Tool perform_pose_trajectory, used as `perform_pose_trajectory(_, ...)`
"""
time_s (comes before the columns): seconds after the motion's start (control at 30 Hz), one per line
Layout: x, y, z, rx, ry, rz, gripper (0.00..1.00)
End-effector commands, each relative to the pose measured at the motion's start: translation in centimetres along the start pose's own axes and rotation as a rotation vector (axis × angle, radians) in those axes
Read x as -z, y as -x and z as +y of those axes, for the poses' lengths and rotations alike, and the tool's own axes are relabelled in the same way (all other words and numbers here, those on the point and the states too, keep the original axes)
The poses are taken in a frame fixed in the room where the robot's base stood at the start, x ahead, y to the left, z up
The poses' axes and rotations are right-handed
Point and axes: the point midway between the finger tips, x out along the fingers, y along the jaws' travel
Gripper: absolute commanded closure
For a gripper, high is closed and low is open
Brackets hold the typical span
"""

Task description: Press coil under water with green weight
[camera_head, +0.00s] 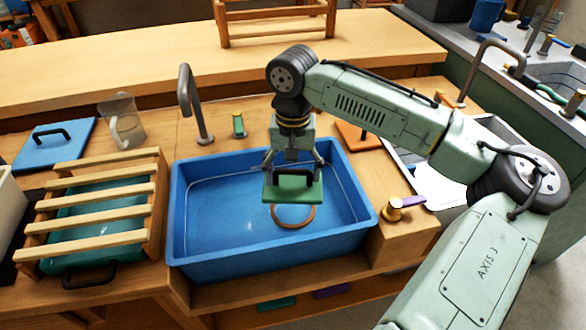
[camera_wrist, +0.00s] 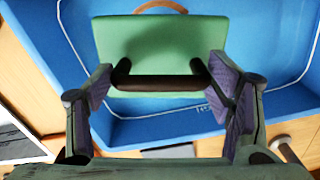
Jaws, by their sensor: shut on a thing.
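My gripper (camera_head: 292,160) is shut on the black handle of the green weight (camera_head: 292,191), a flat green block. In the wrist view the green weight (camera_wrist: 160,50) hangs level between the purple-padded fingers (camera_wrist: 162,85). The coil (camera_head: 293,216), a brown ring, shows below the weight's front edge in the head view. Its rim (camera_wrist: 162,6) shows past the weight's far edge in the wrist view. Both are over the blue tub (camera_head: 187,245), which holds water (camera_head: 235,215). The weight covers part of the coil. I cannot tell whether the two touch.
A slatted wooden rack (camera_head: 95,204) over a teal tray stands left of the tub. A clear jug (camera_head: 122,120) and a blue board with a handle (camera_head: 55,142) are behind it. A tap (camera_head: 190,105) rises at the tub's back edge. A brass-coloured knob (camera_head: 393,208) sits right of the tub.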

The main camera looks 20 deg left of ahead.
Motion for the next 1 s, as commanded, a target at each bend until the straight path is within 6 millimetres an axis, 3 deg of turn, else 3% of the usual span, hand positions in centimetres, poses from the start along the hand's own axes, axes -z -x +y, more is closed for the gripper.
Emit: perform_pose_trajectory(1.0, 0.0, -4.4, 0.0, 0.0, 0.0, 0.001, 0.77)
